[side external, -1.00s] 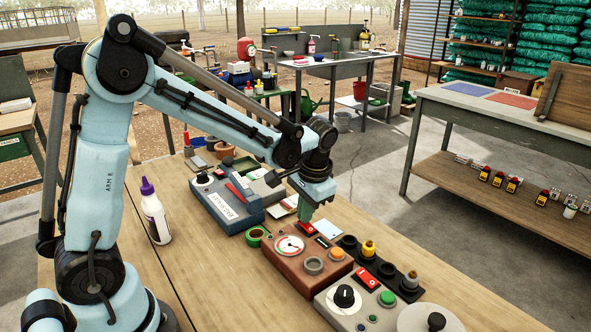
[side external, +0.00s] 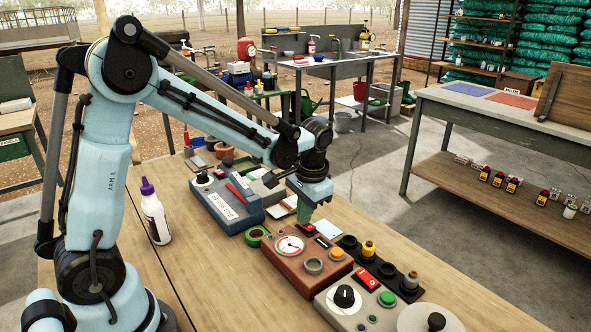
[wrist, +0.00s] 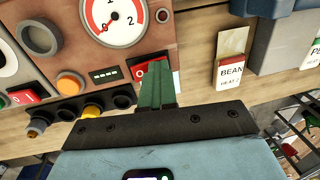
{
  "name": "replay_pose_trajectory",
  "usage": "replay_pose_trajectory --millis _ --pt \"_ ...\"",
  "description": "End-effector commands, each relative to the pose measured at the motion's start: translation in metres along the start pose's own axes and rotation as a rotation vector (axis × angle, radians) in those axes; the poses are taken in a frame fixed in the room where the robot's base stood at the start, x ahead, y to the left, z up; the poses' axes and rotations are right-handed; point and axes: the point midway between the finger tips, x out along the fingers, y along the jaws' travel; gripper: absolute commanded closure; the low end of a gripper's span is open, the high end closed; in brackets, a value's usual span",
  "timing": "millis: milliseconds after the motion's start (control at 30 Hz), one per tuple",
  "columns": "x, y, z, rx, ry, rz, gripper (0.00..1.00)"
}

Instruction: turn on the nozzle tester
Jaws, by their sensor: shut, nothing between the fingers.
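A copper-brown box (side external: 285,270) with a round dial gauge (side external: 289,245) stands on the bench; no name is readable on it. It has a red rocker switch (side external: 306,230) at its far edge, an orange button (side external: 337,254) and a grey ring (side external: 313,266). My gripper (side external: 303,218), with green fingers, is shut and empty, pointing down just above that switch. In the wrist view the fingers (wrist: 156,78) cover part of the red switch (wrist: 146,72); which way it is tilted I cannot tell. The gauge (wrist: 114,18) shows its needle near 0.
A grey box with a black knob (side external: 344,297) is nearest. A blue-grey device (side external: 228,204) and green tape roll (side external: 257,237) stand left.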

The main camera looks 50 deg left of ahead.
Motion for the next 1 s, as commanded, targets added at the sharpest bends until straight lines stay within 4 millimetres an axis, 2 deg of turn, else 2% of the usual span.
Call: replay_pose_trajectory --millis 33,233,667,833,1000 --pt "0.001 0.008 0.0 0.006 0.003 0.016 1.0" --pt "-0.001 0.018 0.0 0.009 0.003 0.017 1.0" --pt "-0.005 0.017 0.0 0.005 0.002 0.014 1.0" --pt "-0.021 0.019 0.0 0.006 0.002 0.014 1.0" --pt "-0.05 0.021 0.001 0.008 0.002 0.017 1.0"
